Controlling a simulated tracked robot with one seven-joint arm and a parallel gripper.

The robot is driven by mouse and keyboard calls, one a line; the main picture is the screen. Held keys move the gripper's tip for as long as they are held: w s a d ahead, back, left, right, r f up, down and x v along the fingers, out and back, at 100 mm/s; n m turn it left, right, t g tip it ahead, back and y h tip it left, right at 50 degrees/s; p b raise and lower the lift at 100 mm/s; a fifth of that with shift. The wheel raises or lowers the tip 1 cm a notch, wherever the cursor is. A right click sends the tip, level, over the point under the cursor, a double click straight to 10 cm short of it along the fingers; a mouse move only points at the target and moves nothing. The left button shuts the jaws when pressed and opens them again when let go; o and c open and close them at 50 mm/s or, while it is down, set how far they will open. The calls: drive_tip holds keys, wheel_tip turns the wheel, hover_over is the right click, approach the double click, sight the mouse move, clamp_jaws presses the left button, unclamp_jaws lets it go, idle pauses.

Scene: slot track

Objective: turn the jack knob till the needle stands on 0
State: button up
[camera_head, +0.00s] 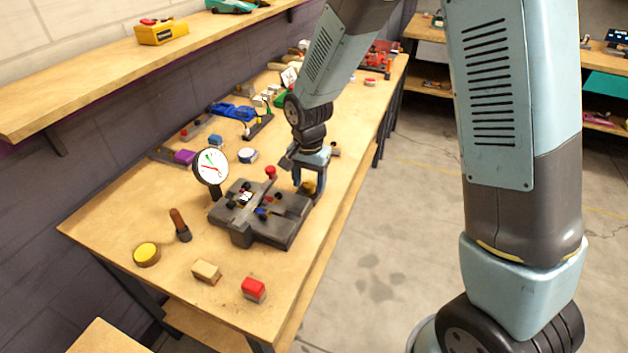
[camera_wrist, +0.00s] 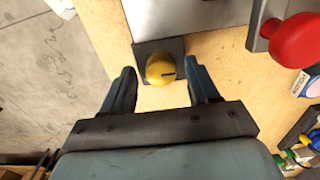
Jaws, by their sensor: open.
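The jack knob is a yellow round knob (camera_wrist: 160,69) with a dark line on its face, on a grey block at the fixture's edge. In the head view it shows as a small yellow-brown knob (camera_head: 307,187), partly hidden by my gripper (camera_head: 309,174). In the wrist view my gripper (camera_wrist: 163,84) is open, with one finger on each side of the knob and gaps showing. The round white dial gauge (camera_head: 211,167) stands on a post behind the dark fixture (camera_head: 265,228). It carries red and green marks; its exact reading is too small to tell.
A red knob (camera_wrist: 299,40) stands on the fixture near my gripper. A brown-handled tool (camera_head: 180,226), a yellow disc (camera_head: 147,253), a tan block (camera_head: 206,271) and a red block (camera_head: 253,289) lie on the bench in front. Several tools crowd the bench behind.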

drive_tip(key=c, duration=1)
drive_tip(key=shift+o, duration=1)
drive_tip(key=shift+d+f, duration=0.1)
drive_tip(key=shift+d, duration=0.45)
drive_tip(key=shift+a, duration=0.35)
drive_tip(key=shift+c, duration=1.2)
drive_tip(key=shift+n, duration=0.4)
